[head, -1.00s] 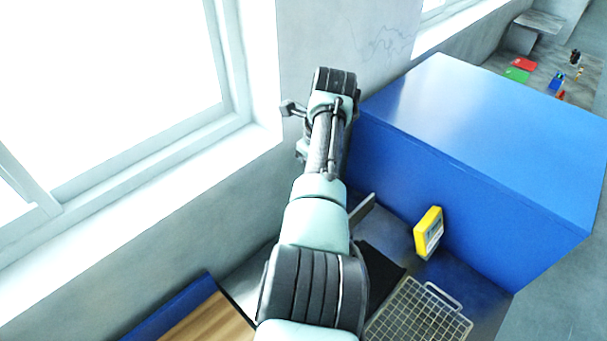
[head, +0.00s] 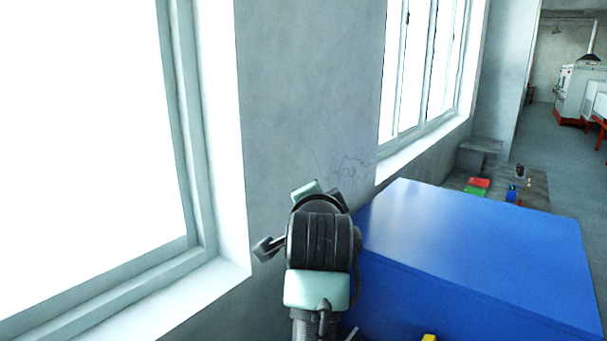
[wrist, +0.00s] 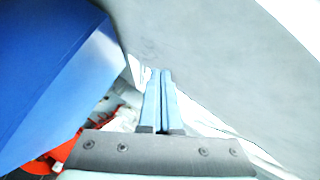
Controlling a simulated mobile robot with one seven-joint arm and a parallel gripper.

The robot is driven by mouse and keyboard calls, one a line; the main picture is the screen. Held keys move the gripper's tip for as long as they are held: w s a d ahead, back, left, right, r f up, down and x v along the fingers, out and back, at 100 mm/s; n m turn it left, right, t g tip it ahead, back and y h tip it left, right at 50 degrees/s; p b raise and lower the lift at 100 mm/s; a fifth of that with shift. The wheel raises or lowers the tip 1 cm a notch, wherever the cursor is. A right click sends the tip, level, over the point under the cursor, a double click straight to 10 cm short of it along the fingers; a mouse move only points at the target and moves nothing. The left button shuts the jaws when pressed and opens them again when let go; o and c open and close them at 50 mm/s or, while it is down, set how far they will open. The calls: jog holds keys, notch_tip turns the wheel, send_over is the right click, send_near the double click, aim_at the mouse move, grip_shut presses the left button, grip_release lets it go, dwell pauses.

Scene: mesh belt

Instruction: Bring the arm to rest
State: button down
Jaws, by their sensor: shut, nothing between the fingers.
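My gripper (wrist: 160,78) shows in the wrist view with its two pale fingers side by side, shut and empty. It points along the grey wall (wrist: 205,50), with a large blue surface to its left. In the head view my arm (head: 320,255) is folded up at the lower middle, between the window and the big blue box. I cannot clearly make out the fingers there.
The blue box (head: 480,250) stands close to the right of my arm. The grey wall (head: 300,100) and window ledge (head: 205,295) are at the left. A yellow object (head: 429,338) barely shows at the bottom edge. Red and green items (head: 478,184) lie farther back.

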jog(key=s+r+n+t+b, duration=0.2)
jog(key=s+r+n+t, duration=0.2)
jog(key=s, duration=0.5)
jog(key=s+a+r+n+t+b, duration=0.1)
jog(key=s+r+n+t, duration=0.3)
jog(key=s+r, duration=0.4)
jog(key=s+a+r+n+t+b, duration=0.1)
jog(key=s+r+n+t+b, duration=0.2)
jog(key=s+r, duration=0.3)
jog(key=s+n+t, duration=0.1)
jog(key=s, duration=0.4)
jog(key=shift+s+n+y, duration=0.3)
jog(key=shift+s+n, duration=0.1)
jog(key=shift+a, duration=0.1)
